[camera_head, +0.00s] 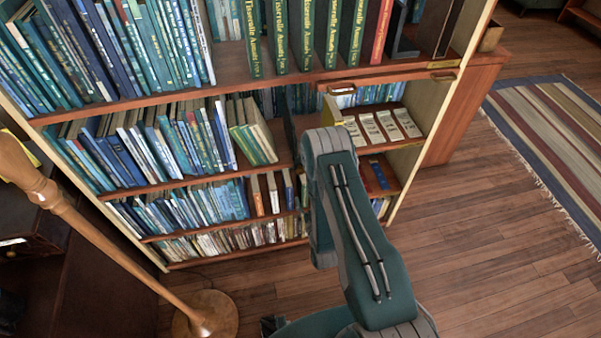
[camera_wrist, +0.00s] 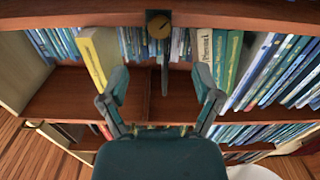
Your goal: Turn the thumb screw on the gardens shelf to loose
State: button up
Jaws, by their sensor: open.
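A round brassy knob (camera_wrist: 158,25) on a dark plate shows at the top middle of the wrist view, on the front edge of a wooden shelf board (camera_wrist: 230,15). It looks like the thumb screw; its turn setting is too small to read. My gripper (camera_wrist: 160,80) is open and empty, its two fingers spread apart below the knob in the picture and not touching it. In the head view my arm hides the gripper and the knob. No readable gardens label shows in either view.
The bookcase holds rows of books (camera_head: 165,145). A dark upright strip (camera_wrist: 165,75) stands below the knob in the wrist view, between a yellow book (camera_wrist: 99,55) and several green ones. A wooden lamp stand (camera_head: 75,215) is at left. The floor (camera_head: 490,220) at right is clear.

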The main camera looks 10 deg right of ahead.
aim_at(301, 173)
jog(key=shift+m, duration=0.4)
jog(key=w, duration=1.1)
grip_shut()
